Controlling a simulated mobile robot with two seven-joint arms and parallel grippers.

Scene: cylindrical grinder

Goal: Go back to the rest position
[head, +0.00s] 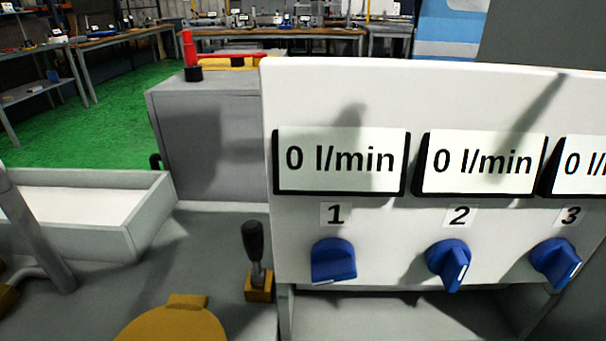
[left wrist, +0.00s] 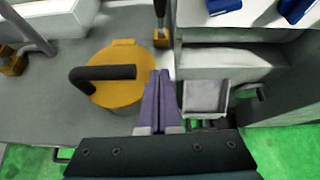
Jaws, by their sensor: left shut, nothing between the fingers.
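My left gripper (left wrist: 158,103) shows in the left wrist view with its two purple fingers together, shut and empty. It is above the machine's front edge, to the right of the round yellow cover (left wrist: 116,72) with its black handle (left wrist: 102,73). No gripper shows in the head view. The white panel (head: 430,90) there has displays reading 0 l/min and blue knobs below: knob 1 (head: 333,262), knob 2 (head: 449,265) and knob 3 (head: 557,263).
A black lever (head: 254,249) stands left of the panel, near the yellow cover (head: 175,325). A grey-walled tray (head: 149,217) is at the left. Green floor (head: 110,125) and workbenches (head: 270,33) lie behind. A small grey tray (left wrist: 206,95) sits right of my fingers.

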